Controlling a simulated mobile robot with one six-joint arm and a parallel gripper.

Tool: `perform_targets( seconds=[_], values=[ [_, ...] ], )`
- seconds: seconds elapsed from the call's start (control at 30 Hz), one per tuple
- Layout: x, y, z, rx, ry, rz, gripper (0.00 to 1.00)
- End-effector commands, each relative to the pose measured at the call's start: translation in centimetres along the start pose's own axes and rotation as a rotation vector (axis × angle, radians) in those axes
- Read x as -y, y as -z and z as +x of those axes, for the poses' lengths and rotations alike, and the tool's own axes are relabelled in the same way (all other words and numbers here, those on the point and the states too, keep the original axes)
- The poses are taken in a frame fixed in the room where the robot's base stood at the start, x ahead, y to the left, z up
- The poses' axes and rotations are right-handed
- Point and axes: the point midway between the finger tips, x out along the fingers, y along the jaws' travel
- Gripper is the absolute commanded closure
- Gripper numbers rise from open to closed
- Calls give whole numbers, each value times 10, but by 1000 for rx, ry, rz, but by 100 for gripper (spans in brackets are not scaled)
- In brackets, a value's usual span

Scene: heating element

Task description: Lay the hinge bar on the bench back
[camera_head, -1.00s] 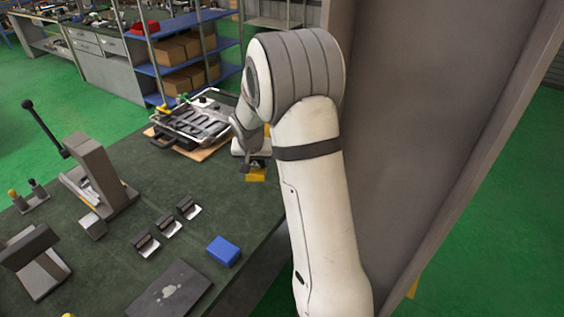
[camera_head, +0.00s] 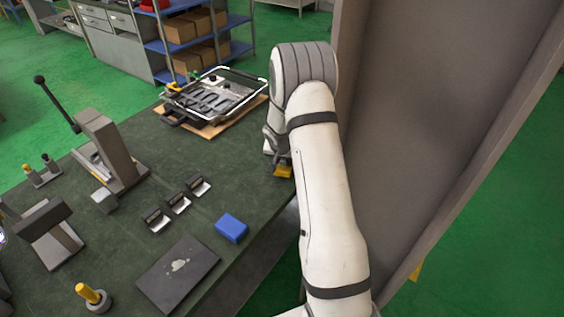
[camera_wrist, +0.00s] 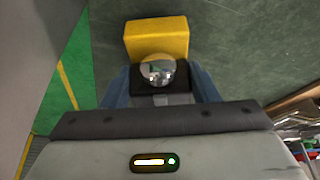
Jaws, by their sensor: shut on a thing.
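My gripper (camera_head: 283,166) is at the right side of the green-topped bench (camera_head: 140,214), near its edge. It is shut on a yellow block-like piece, which I take to be the hinge bar (camera_head: 283,172). In the wrist view the hinge bar (camera_wrist: 157,36) shows as a yellow block beyond the dark jaws (camera_wrist: 160,78), with a shiny round metal part in front of it. The bench top lies behind it there; I cannot tell if it touches. My arm hides part of the bench edge.
An open case (camera_head: 215,93) lies on a wooden board at the bench's far end. A blue box (camera_head: 231,228), a dark plate (camera_head: 178,275), several small clips (camera_head: 179,203) and a lever press (camera_head: 108,150) stand on the bench. A grey upright panel (camera_head: 430,110) rises right of my arm.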

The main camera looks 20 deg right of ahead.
Motion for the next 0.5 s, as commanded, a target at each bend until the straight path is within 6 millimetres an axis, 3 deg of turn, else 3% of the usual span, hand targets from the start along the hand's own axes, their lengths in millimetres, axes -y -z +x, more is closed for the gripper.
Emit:
perform_targets(
  seconds=[0.1, 0.47, 0.5],
  values=[
    [1, -2, 9, -4, 3, -1, 98],
    [0, -3, 11, -5, 3, 0, 98],
    [0, -5, 12, -1, 1, 0, 44]
  ],
)
